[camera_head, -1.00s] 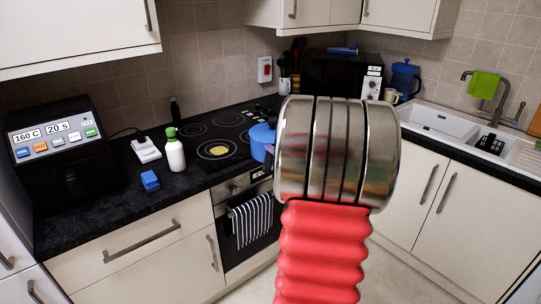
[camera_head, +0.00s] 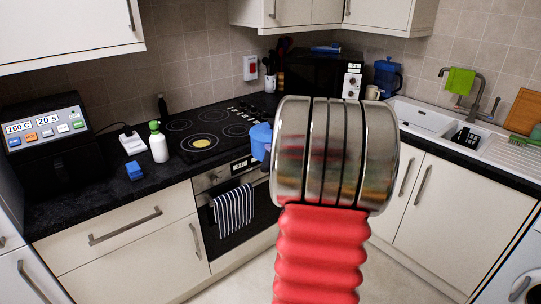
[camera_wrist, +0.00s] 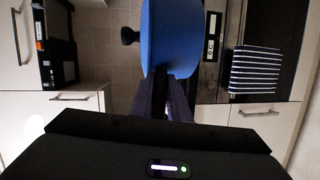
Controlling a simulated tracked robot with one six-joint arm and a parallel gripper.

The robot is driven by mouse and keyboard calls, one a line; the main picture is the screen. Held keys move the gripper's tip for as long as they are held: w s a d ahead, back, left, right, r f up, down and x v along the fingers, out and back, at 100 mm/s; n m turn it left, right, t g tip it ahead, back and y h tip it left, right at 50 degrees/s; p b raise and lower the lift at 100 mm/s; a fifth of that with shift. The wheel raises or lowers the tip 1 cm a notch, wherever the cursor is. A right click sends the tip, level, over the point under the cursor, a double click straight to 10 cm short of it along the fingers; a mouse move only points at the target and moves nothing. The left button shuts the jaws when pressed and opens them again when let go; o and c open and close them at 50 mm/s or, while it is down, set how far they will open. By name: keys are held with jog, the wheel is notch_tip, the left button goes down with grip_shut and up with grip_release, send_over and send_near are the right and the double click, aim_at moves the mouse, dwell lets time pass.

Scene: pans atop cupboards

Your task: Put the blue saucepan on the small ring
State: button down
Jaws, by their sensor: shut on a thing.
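The blue saucepan (camera_head: 260,141) shows in the head view just left of my arm, which hides part of it. In the wrist view the saucepan (camera_wrist: 172,38) is close up, with a dark knob sticking out on its left side. My gripper (camera_wrist: 164,82) is shut on the saucepan at its near edge; the exact grip is hard to see. The black hob (camera_head: 190,155) with several rings lies behind and left of the saucepan in the head view. A yellow disc (camera_head: 201,142) lies on its front-left ring.
The oven with a striped towel (camera_head: 234,210) is below the hob. A white-and-green bottle (camera_head: 158,145), a blue sponge (camera_head: 134,171) and a black appliance (camera_head: 55,150) stand left of the hob. A microwave (camera_head: 311,77) is at the back corner, the sink (camera_head: 424,118) to the right.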

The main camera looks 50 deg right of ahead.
jog(key=shift+a+r, duration=0.1)
jog(key=shift+a, duration=0.15)
jog(key=w+a+f+n+y, duration=0.1)
jog(key=w+a+f, duration=0.2)
jog(key=w+a, duration=0.6)
jog(key=w+a+f+y, duration=0.1)
jog(key=w+a+f, duration=0.3)
jog(key=a, duration=0.8)
jog(key=w+a+f+n+t+y, duration=0.1)
jog(key=w+a+f+n+y, duration=0.1)
jog(key=a, duration=1.1)
jog(key=w+a+f+n+y, duration=0.1)
jog(key=w+a+n+y, duration=0.1)
jog(key=a, duration=1.2)
jog(key=shift+w+f+t+y, duration=0.35)
jog(key=shift+f+t+y, duration=0.05)
jog(key=shift+y, duration=0.4)
jog(key=shift+a, duration=0.2)
